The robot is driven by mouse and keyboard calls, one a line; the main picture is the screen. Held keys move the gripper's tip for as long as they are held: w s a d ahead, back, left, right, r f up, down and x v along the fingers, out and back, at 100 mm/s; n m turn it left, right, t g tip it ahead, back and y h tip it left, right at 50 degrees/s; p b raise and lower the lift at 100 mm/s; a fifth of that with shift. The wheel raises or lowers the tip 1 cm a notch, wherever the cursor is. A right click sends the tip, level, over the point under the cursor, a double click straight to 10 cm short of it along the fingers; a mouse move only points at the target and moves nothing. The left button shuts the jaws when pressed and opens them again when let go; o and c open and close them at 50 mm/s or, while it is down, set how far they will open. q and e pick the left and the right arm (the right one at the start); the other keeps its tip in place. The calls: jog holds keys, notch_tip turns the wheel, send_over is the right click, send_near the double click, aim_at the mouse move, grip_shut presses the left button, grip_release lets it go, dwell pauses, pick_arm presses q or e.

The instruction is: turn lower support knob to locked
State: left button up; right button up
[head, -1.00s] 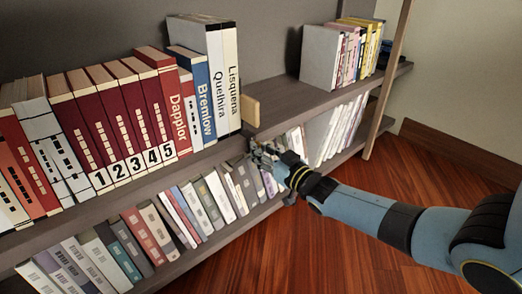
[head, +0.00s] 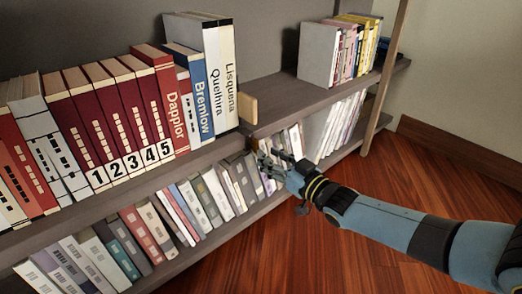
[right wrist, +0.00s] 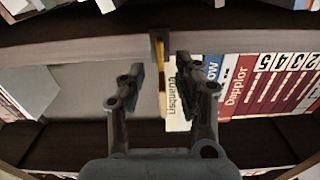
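My right gripper (head: 268,162) is in front of the shelf edge, just below the tan wooden bookend (head: 248,108) at the end of the upper book row. In the right wrist view its two fingers (right wrist: 158,72) are apart with nothing between them. That view is upside down relative to the shelf. A dark bracket-like piece (right wrist: 157,46) sits on the shelf edge beyond the fingertips, in line with the gap, with the bookend's yellowish edge (right wrist: 162,80) beside it. I cannot make out the knob clearly or read its setting. My left gripper is not in view.
The upper shelf holds red numbered volumes (head: 113,110) and white books (head: 226,80) left of the bookend. Bare shelf (head: 285,98) lies to its right. A lower book row (head: 205,200) runs behind and below my gripper. The wooden floor (head: 370,240) is clear.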

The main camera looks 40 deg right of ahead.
jog(key=s, duration=0.7)
jog(key=shift+d, duration=0.3)
